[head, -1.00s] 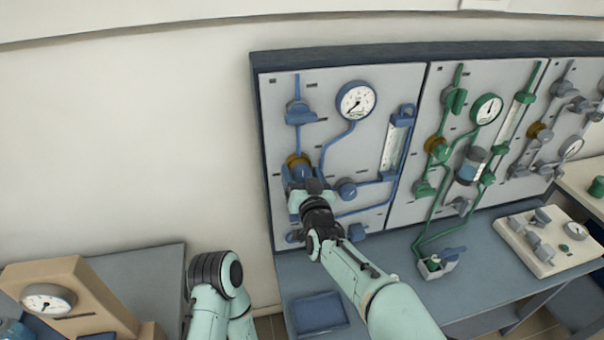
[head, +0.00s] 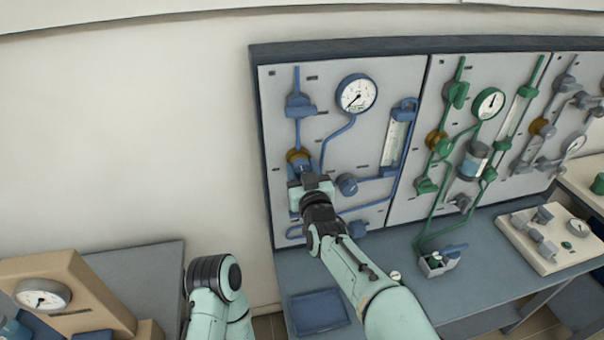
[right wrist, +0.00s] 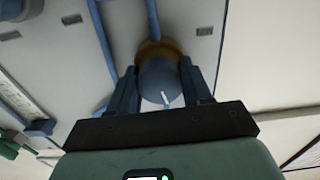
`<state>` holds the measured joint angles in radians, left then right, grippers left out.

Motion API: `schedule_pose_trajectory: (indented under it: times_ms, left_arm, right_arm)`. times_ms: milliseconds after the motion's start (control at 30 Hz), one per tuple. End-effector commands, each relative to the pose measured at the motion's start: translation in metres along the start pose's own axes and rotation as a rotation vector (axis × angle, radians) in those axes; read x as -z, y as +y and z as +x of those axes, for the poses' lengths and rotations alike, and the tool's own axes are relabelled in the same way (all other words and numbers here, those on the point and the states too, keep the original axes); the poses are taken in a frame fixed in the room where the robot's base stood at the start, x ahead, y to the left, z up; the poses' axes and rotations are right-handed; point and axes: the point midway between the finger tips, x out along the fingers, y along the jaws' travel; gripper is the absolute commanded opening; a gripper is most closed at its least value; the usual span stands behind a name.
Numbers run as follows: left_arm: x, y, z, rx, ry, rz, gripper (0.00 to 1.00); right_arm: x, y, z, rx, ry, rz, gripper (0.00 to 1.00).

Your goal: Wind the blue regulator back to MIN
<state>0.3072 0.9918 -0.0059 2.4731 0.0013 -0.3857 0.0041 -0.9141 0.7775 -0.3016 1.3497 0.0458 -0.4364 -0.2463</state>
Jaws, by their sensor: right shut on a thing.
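The blue regulator (head: 302,166) is a round blue knob on a brass collar, low on the left panel. In the right wrist view, the knob (right wrist: 159,80) sits between my right gripper's two dark fingers (right wrist: 163,90), with a white mark on its near edge. My right gripper (head: 306,177) is shut on this knob in the head view and hides part of it. The MIN label cannot be read. The blue line's round gauge (head: 356,94) has its needle pointing to the lower left. My left gripper is out of view.
A blue valve (head: 299,106) sits above the regulator and another blue knob (head: 347,184) to its right. Green fittings fill the middle panel (head: 405,160). A blue tray (head: 318,312) and a small grey box (head: 437,264) are on the bench below.

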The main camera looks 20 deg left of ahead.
Motion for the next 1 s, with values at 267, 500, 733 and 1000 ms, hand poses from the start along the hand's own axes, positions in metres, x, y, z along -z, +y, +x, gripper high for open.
schedule_pose_trajectory:
  times_ms: [267,500,733,1000]
  left_arm:
    - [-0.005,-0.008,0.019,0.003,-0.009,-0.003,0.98]
    - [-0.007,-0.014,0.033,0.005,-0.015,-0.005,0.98]
    - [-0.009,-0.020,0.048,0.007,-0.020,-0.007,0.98]
    - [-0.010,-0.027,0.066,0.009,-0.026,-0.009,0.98]
  right_arm:
    - [-0.002,0.000,0.000,0.000,0.002,-0.263,0.18]
    - [-0.002,0.000,0.000,0.000,0.002,-0.493,0.18]
    - [-0.002,0.001,0.000,0.000,0.000,-0.711,0.18]
    - [-0.002,0.001,0.000,-0.001,0.001,-0.963,0.18]
